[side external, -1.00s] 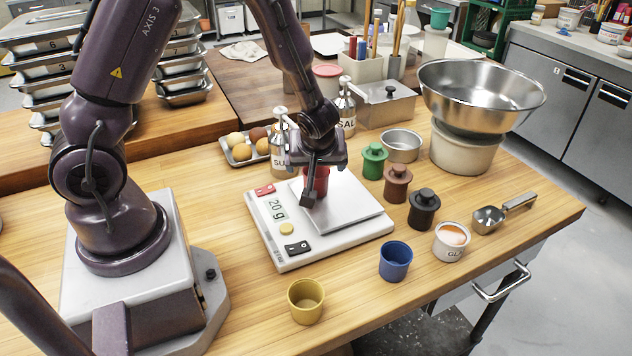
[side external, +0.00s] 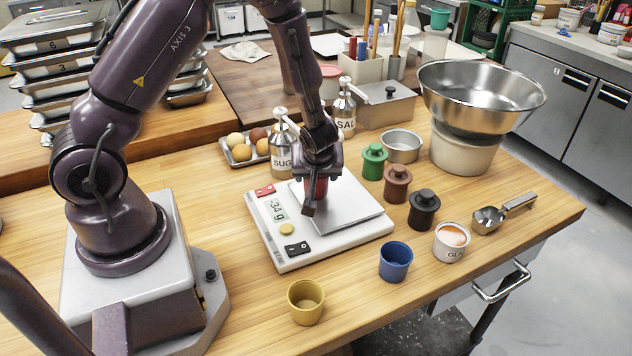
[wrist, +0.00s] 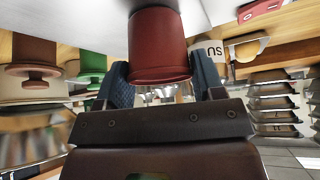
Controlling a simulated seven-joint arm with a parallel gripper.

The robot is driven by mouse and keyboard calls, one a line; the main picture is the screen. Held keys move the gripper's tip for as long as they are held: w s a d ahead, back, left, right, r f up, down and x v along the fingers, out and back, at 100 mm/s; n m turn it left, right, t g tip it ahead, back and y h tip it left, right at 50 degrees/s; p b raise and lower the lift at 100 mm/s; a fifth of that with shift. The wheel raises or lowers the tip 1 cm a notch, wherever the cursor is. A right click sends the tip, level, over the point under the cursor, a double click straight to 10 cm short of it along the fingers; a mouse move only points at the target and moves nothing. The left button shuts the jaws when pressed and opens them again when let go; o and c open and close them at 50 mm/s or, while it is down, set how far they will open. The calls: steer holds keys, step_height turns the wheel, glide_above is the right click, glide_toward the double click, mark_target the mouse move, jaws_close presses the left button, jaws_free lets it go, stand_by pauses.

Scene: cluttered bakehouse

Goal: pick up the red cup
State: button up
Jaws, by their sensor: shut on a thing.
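The red cup (wrist: 160,45) is between the two blue-padded fingers of my gripper (wrist: 163,82) in the wrist view, and the fingers are shut on it. In the side view my gripper (side external: 318,190) is over the steel plate of the white scale (side external: 347,243), and only a little of the red cup (side external: 321,187) shows between the fingers. I cannot tell whether the cup's base touches the plate.
A sugar shaker (side external: 283,148) stands close behind my gripper, with a tray of eggs (side external: 240,153) to its left. Green (side external: 373,161), brown (side external: 397,184) and black (side external: 423,209) lidded pots stand to the right. Blue (side external: 395,261) and yellow (side external: 305,301) cups stand in front.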

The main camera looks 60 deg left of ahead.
steer(key=shift+r, duration=0.75)
step_height(320, 180, up, 2)
steer(key=shift+r, duration=0.2)
steer(key=s+d, duration=0.3)
steer(key=d, duration=0.5)
steer(key=s+d, duration=0.4)
steer(key=d, duration=0.4)
steer(key=w+d+n+g, duration=0.1)
steer(key=w+n+g, duration=0.3)
steer(key=w, duration=1)
steer(key=shift+n+t+y, duration=0.3)
steer(key=shift+t, duration=0.4)
steer(key=a, duration=1.6)
steer(key=shift+s+a, duration=0.2)
steer(key=shift+a, duration=0.1)
steer(key=shift+a+f, duration=0.15)
steer(key=shift+f, duration=0.75)
steer(key=shift+a+f, duration=0.1)
steer(key=shift+f, duration=0.8)
steer(key=shift+f, duration=0.1)
